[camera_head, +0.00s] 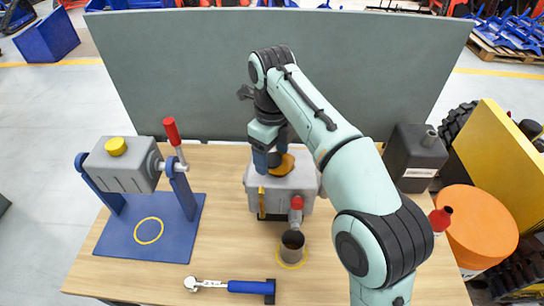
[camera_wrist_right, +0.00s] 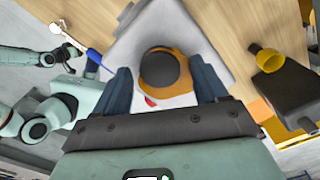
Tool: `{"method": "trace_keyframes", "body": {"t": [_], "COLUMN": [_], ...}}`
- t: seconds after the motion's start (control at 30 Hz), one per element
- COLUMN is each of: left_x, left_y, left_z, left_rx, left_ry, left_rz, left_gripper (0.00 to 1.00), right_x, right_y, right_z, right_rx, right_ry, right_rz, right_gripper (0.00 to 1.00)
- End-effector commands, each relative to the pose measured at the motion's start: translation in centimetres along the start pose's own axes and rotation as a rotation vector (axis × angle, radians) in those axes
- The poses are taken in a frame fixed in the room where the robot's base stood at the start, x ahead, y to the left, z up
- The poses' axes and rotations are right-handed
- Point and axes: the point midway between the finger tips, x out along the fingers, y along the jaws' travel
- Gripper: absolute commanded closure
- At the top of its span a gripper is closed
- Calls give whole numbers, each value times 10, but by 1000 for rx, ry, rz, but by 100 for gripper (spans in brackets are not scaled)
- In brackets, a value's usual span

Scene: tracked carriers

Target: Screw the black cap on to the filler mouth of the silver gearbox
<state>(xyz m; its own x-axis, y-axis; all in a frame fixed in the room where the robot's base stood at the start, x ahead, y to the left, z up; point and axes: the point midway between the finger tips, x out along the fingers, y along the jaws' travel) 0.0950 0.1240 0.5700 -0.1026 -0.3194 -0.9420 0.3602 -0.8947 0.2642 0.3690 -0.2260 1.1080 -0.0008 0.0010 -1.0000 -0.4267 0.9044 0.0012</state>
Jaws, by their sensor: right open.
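The silver gearbox (camera_head: 297,187) stands on the table in the middle of the head view. It also shows in the wrist view (camera_wrist_right: 205,45). A dark round top, which looks like the black cap (camera_wrist_right: 159,69), sits in the middle of an orange ring (camera_wrist_right: 182,85) on top of the gearbox. I cannot tell how tightly it sits. My right gripper (camera_head: 272,163) is directly over the gearbox top. In the wrist view its blue fingers (camera_wrist_right: 163,88) stand open, one on each side of the dark top, with gaps visible.
A grey box with a yellow knob (camera_head: 116,146) hangs on a blue stand at left. A blue-handled ratchet (camera_head: 245,286) lies at the front. A black can (camera_head: 413,160) stands at right; a grey panel (camera_head: 190,75) closes the back.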

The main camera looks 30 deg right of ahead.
Motion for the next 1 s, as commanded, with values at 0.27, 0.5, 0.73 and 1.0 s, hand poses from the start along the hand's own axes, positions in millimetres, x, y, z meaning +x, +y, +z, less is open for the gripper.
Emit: {"method": "trace_keyframes", "body": {"t": [0.27, 0.5, 0.73, 1.0], "left_x": [-15, -22, -40, -50], "left_y": [6, 10, 17, 22], "left_z": [-3, -4, -9, -12], "left_rx": [2, 4, 7, 9], "left_ry": [6, 10, 19, 25], "left_rz": [2, 3, 7, 9], "left_gripper": [25, 25, 25, 25], "right_x": [-2, -2, -3, -1], "right_y": [-1, -1, -1, 0], "right_z": [0, 0, 0, 0], "right_rx": [-405, -592, -987, -1293], "right_ry": [-1, 1, -1, 1], "right_rz": [0, 1, 0, 0], "right_gripper": [28, 28, 28, 28]}}
